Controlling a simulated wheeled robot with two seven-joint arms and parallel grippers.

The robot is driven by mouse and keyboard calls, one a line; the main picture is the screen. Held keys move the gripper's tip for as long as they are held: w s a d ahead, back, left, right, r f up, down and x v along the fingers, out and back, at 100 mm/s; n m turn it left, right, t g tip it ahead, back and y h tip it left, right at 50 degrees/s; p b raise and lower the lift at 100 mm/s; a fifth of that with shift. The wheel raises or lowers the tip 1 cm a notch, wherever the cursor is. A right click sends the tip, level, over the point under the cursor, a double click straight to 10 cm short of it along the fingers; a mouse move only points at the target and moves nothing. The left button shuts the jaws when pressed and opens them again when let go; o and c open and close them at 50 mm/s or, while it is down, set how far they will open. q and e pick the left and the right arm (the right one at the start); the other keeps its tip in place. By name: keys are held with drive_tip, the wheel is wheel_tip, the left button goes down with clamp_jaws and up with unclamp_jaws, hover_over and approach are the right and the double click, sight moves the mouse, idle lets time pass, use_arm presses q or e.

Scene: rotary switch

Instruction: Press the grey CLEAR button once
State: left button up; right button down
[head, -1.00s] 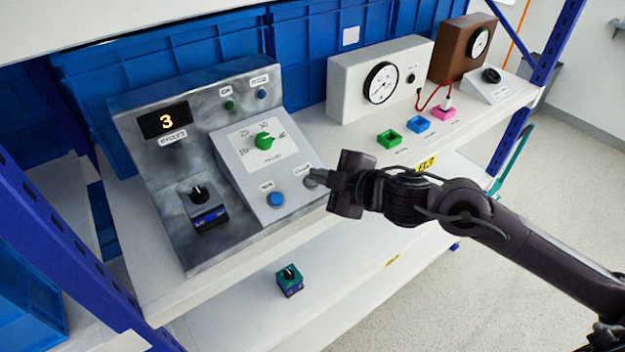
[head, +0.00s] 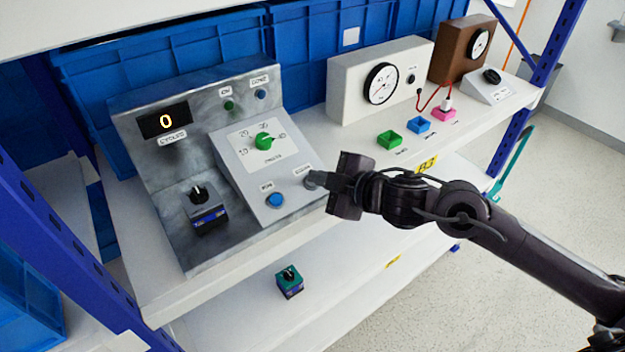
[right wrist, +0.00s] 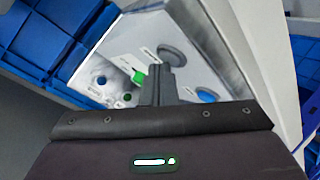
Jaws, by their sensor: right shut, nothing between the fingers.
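The grey CLEAR button (head: 309,182) is at the right of the sloped panel on the grey metal console, just under its label. The right gripper (head: 318,179) is shut and empty, its fingertips at the button and covering part of it; whether they touch it I cannot tell. In the right wrist view the grey button (right wrist: 172,54) shows beside the tips of the shut fingers (right wrist: 148,58). The CYCLES display (head: 165,122) reads 0. The left gripper is not in view.
A blue button (head: 275,200) sits left of CLEAR, and a green knob (head: 264,141) is above on the same panel. A black rotary switch (head: 204,207) is at the lower left. A white gauge box (head: 350,75) and coloured trays stand to the right.

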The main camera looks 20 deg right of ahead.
idle(0.5)
drive_tip(key=shift+s+d+r+p, duration=0.1)
drive_tip(key=shift+s+r+p, duration=0.2)
drive_tip(key=shift+r+p, duration=0.45)
drive_tip(key=shift+s+d+r+p, duration=0.1)
drive_tip(key=shift+r+p, duration=0.45)
drive_tip(key=shift+p, duration=0.05)
drive_tip(key=r+p, duration=0.1)
drive_tip(key=s+r+p, duration=0.1)
drive_tip(key=r+p, duration=0.1)
drive_tip(key=shift+s+d+r, duration=0.2)
drive_tip(key=shift+s, duration=0.05)
